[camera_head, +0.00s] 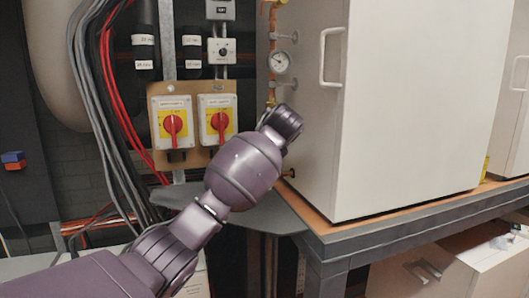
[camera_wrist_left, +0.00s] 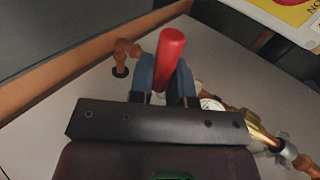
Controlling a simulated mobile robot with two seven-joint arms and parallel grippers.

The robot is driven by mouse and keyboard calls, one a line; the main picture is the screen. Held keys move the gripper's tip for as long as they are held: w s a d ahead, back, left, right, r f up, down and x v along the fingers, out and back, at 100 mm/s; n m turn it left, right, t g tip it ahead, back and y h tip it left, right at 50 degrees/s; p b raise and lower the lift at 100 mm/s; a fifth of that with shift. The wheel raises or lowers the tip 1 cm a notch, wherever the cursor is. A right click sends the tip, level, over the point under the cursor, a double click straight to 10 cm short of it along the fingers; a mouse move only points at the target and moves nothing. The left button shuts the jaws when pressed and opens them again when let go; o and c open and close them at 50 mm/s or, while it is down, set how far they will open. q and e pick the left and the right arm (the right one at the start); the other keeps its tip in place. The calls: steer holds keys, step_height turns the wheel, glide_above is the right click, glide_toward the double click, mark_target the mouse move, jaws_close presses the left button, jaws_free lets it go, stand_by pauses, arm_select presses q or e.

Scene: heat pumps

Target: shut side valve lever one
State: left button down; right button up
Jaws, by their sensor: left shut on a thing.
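The red lever handle (camera_wrist_left: 171,46) is in the left wrist view, between the two blue fingers of my left gripper (camera_wrist_left: 163,82), which is shut on it. The lever's tip sticks out beyond the fingers. The brass and copper pipe fittings (camera_wrist_left: 262,132) show at the right of that view, partly covered by the gripper body. In the head view my left arm reaches up to the side of the white cabinet (camera_head: 410,100), below the pressure gauge (camera_head: 280,62). There my own wrist hides the lever and the fingertips. My right gripper is not in view.
Two red rotary switches on yellow plates (camera_head: 173,124) (camera_head: 216,120) are on the wall left of my wrist. Grey and red cables (camera_head: 90,60) hang at the left. The cabinet stands on a dark-edged bench (camera_head: 350,247). A copper stub (camera_wrist_left: 127,48) is close left of the lever.

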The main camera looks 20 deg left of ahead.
arm_select(q)
steer(key=shift+r, duration=0.15)
stand_by(0.4)
steer(key=c, duration=1.1)
jaws_free()
steer(key=b+v, duration=0.2)
steer(key=v, duration=0.8)
steer(key=shift+s+d, duration=0.2)
steer(key=shift+d, duration=0.15)
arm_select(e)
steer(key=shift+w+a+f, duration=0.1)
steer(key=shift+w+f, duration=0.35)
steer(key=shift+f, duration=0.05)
arm_select(q)
steer(key=shift+r, duration=0.15)
steer(key=shift+c, duration=0.2)
steer(key=shift+c, duration=1.3)
